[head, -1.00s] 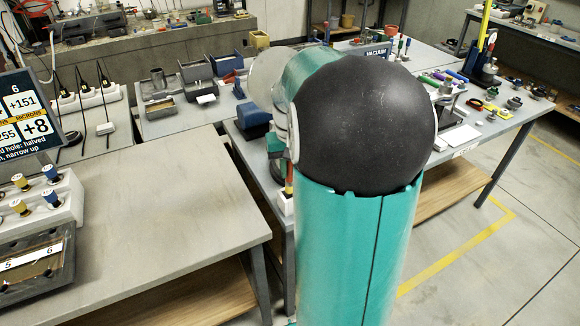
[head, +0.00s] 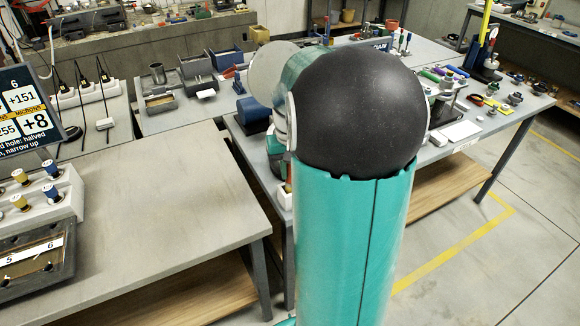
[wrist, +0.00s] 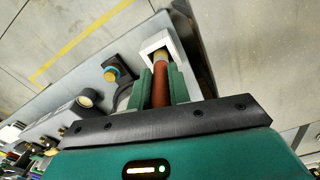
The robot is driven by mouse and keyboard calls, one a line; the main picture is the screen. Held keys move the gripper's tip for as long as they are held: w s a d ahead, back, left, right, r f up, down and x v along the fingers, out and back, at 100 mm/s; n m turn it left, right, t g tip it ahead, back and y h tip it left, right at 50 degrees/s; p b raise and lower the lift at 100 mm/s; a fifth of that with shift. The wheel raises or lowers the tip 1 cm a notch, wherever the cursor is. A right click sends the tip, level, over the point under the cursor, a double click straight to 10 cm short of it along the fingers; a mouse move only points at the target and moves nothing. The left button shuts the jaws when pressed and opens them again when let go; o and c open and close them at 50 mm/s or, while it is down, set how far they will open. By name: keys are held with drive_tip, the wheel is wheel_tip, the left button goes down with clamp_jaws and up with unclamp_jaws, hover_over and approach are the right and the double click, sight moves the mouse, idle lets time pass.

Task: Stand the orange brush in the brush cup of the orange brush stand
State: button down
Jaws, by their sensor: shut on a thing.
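In the wrist view my gripper (wrist: 161,78) is shut on the orange brush (wrist: 160,92), whose brown-orange handle shows between the two green fingers. The brush's far end reaches the opening of a white square-rimmed holder (wrist: 145,47), which looks like the brush cup, near the table edge. I cannot tell how deep the end is inside it or whether it touches. In the head view a small white block (head: 285,201), probably the same holder, shows at the table's left edge. My arm hides the gripper and most of the brush there.
A dark blue roll-shaped thing (head: 252,108) stands near the holder. In the wrist view a dark part with a yellow-blue knob (wrist: 112,74) lies left of the fingers.

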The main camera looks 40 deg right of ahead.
sight(290, 183)
drive_tip(key=shift+f, duration=1.85)
drive_tip(key=c, duration=1.2)
unclamp_jaws()
drive_tip(key=shift+c, duration=0.2)
drive_tip(key=shift+r, duration=0.15)
wheel_tip(290, 183, up, 14)
drive_tip(key=shift+f, duration=0.2)
drive_tip(key=shift+a, duration=0.1)
drive_tip(key=s+a+n+t, duration=0.2)
drive_tip(key=s+a, duration=0.3)
drive_tip(key=a, duration=0.8)
drive_tip(key=s+a+r+n+t, duration=0.1)
drive_tip(key=s+a+n+t, duration=0.2)
drive_tip(key=a, duration=1)
drive_tip(key=shift+s+a+r+n+t, duration=0.15)
drive_tip(key=shift+s+a+n+t, duration=0.15)
drive_tip(key=shift+s+n, duration=0.55)
